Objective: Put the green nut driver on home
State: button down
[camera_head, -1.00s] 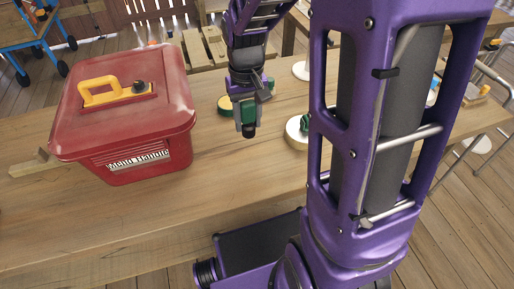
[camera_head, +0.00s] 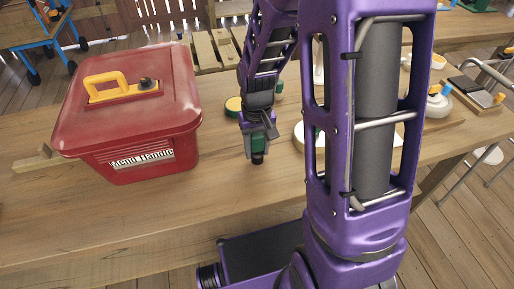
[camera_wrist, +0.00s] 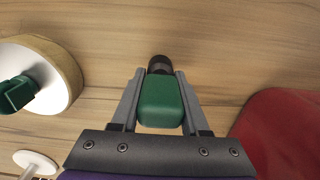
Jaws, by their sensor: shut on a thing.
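The green nut driver (camera_head: 258,143) is held upright in my gripper (camera_head: 259,135), with its dark tip pointing down over the wooden table. In the wrist view my gripper (camera_wrist: 160,103) has a finger on each side of the green handle (camera_wrist: 161,102), and the dark tip (camera_wrist: 159,64) shows beyond it. Whether the tip touches the table cannot be told. I cannot tell which thing is called home. A round wooden disc with a white top (camera_wrist: 45,75) lies left of my gripper in the wrist view, with another green item (camera_wrist: 16,93) on it.
A red lidded bin (camera_head: 128,115) with a yellow handle stands left on the wooden table (camera_head: 130,222). A green and yellow disc (camera_head: 233,105) lies behind my gripper. Bare table lies between the bin and my gripper. My arm hides part of the right side.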

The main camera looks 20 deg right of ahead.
jog(key=shift+f, duration=0.15)
jog(key=shift+c, duration=2)
grip_release()
notch_tip(320, 180, up, 12)
jog(key=shift+r+p, duration=0.2)
jog(key=shift+p, duration=1)
